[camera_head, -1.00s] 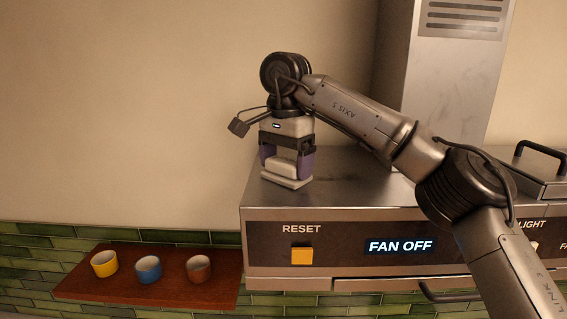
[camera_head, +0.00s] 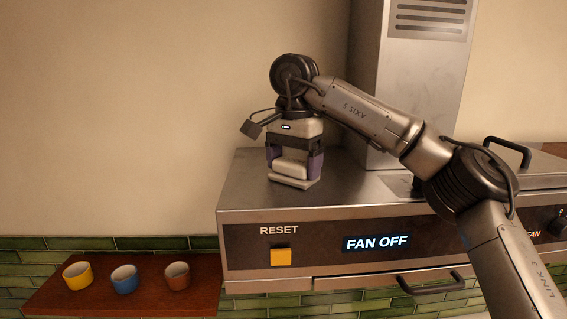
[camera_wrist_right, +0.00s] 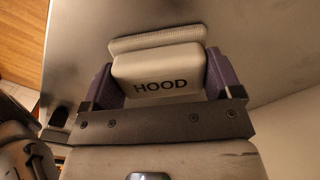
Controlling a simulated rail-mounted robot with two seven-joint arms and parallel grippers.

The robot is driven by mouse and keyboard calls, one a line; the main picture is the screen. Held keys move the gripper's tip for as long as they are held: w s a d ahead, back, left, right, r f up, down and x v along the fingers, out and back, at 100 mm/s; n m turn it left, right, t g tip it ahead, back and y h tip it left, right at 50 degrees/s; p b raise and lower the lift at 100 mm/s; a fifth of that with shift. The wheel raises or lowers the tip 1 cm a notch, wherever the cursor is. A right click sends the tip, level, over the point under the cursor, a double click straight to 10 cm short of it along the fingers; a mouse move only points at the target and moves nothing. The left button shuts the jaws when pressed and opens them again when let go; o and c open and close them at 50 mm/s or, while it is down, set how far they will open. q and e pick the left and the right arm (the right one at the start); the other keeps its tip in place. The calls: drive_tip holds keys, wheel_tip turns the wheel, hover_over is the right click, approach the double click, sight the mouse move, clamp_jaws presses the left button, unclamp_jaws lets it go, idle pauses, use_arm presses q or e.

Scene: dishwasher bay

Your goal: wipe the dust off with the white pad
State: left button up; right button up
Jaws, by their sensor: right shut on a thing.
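The white pad (camera_head: 293,182) has a pale block handle marked HOOD, read in the right wrist view (camera_wrist_right: 160,86). My right gripper (camera_head: 294,166) points down over the left part of the steel hood top (camera_head: 345,186). Its purple fingers are shut on the pad's handle, one on each side. The pad's flat underside is at the hood top; I cannot tell whether it touches. No dust can be made out on the steel around it. My left gripper is not in view.
A steel duct (camera_head: 420,80) rises from the hood top to the right. The hood front has a yellow RESET button (camera_head: 281,257), a FAN OFF display (camera_head: 377,243) and a black handle (camera_head: 431,284). A wooden shelf (camera_head: 208,296) at lower left holds three cups.

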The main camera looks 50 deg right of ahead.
sight(344, 178)
drive_tip(key=shift+s+d+r, duration=0.1)
drive_tip(key=shift+s+d, duration=1.3)
drive_tip(key=shift+d, duration=0.05)
drive_tip(key=shift+s+d+f, duration=0.15)
drive_tip(key=shift+s+d, duration=0.9)
drive_tip(key=shift+d, duration=0.15)
drive_tip(key=shift+s+d+f, duration=0.15)
drive_tip(key=shift+s+d, duration=0.85)
drive_tip(key=shift+d, duration=0.15)
drive_tip(key=shift+r, duration=3.05)
drive_tip(key=shift+r, duration=1.5)
